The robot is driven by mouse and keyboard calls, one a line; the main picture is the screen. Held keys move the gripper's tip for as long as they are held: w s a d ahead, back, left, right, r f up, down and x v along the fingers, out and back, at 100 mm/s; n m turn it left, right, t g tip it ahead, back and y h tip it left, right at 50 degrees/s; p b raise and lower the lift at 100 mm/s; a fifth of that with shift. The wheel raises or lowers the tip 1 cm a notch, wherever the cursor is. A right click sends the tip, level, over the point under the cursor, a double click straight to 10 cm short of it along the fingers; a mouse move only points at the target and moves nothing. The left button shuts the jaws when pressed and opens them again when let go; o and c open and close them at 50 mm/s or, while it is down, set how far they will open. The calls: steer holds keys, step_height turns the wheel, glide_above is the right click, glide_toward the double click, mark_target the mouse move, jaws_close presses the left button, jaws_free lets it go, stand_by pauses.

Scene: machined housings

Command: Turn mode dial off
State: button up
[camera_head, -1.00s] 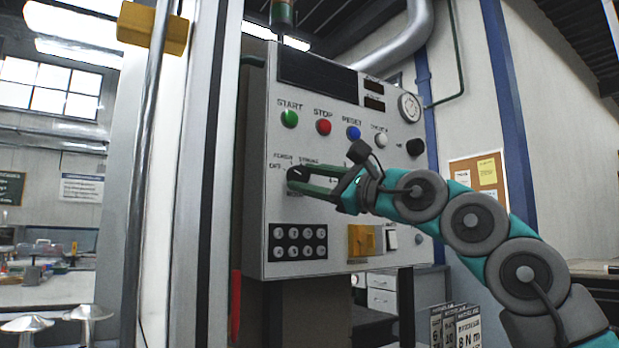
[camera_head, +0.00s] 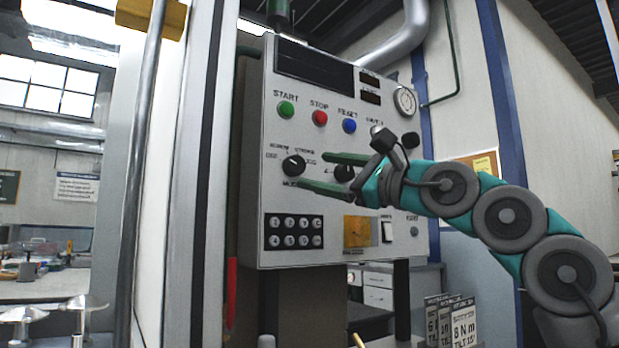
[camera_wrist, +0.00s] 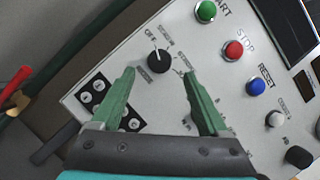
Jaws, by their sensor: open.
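The mode dial (camera_head: 293,165) is a round black knob on the grey control panel (camera_head: 335,228), above the MODE label. It also shows in the wrist view (camera_wrist: 159,60), where its pale pointer line points roughly toward the OFF label. My gripper (camera_head: 316,172) has two green fingers, spread apart and empty. In the head view the fingertips are just right of the dial. In the wrist view my gripper (camera_wrist: 158,73) has its tips on either side of the line to the dial, apart from it. Contact with the panel is not visible.
Green (camera_head: 286,109), red (camera_head: 319,118) and blue (camera_head: 349,126) buttons sit above the dial. A second black knob (camera_head: 344,172) shows between my fingers. A black key block (camera_head: 294,232) and a yellow part (camera_head: 357,232) are lower. A metal pole (camera_head: 140,160) stands left.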

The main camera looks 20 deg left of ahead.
steer(key=v, duration=0.3)
steer(key=shift+s+d+f+b, duration=0.1)
steer(key=shift+d+b, duration=0.15)
steer(key=shift+b, duration=0.1)
